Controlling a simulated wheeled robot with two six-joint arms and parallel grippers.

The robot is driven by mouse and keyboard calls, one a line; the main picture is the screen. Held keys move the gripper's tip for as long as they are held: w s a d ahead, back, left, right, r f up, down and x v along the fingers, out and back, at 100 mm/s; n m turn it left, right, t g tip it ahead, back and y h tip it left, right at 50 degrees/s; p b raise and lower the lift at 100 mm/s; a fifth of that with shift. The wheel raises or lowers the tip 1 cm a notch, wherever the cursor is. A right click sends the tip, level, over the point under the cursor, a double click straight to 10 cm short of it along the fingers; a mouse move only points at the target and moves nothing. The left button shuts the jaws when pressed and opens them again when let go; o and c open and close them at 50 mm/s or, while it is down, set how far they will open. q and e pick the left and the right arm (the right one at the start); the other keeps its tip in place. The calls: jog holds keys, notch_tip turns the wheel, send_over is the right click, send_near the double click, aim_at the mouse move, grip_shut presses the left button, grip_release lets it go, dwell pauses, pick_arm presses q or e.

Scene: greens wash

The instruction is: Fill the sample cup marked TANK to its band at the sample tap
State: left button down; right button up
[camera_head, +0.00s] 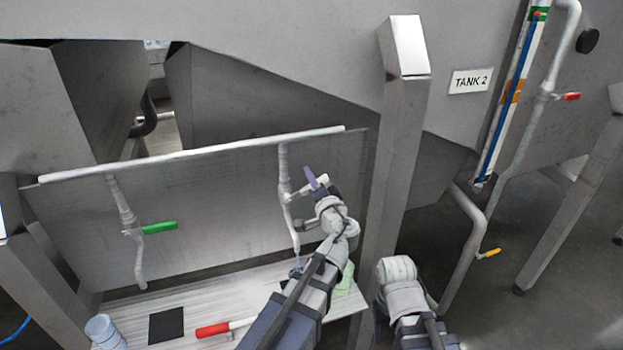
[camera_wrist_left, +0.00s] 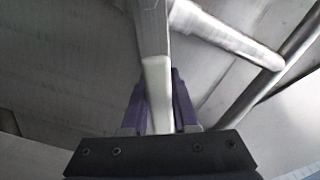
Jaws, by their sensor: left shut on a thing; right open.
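My left gripper (camera_head: 314,182) is up at the right-hand tap (camera_head: 285,188) on the pipe along the splash panel. In the left wrist view, its purple fingers (camera_wrist_left: 158,95) are shut on a pale lever (camera_wrist_left: 155,70), which seems to be this tap's white handle (camera_head: 322,179). A small bluish thing (camera_head: 296,272), perhaps a cup, shows below the tap's spout, mostly hidden by my left arm. Its marking, band and fill level cannot be seen. My right arm shows at the bottom, but its gripper is not visible.
Another tap with a green handle (camera_head: 160,228) hangs at left. On the pale shelf (camera_head: 245,287) are bluish cups (camera_head: 104,330), a black square (camera_head: 166,325) and a red-handled tool (camera_head: 213,329). A steel post (camera_head: 398,150) stands right of my left gripper. A TANK 2 label (camera_head: 471,81) is behind.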

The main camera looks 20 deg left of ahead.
pick_arm(q)
jog(key=shift+f, duration=0.15)
dwell(0.3)
jog(key=f+m+b, duration=0.1)
jog(key=m, duration=0.1)
jog(key=f+m+b, duration=0.2)
jog(key=m, duration=0.1)
jog(key=shift+w+d+f+m+b, duration=0.15)
jog(key=shift+d+f+m+b, duration=0.15)
jog(key=shift+d+b, duration=0.1)
jog(key=c, duration=0.7)
grip_release()
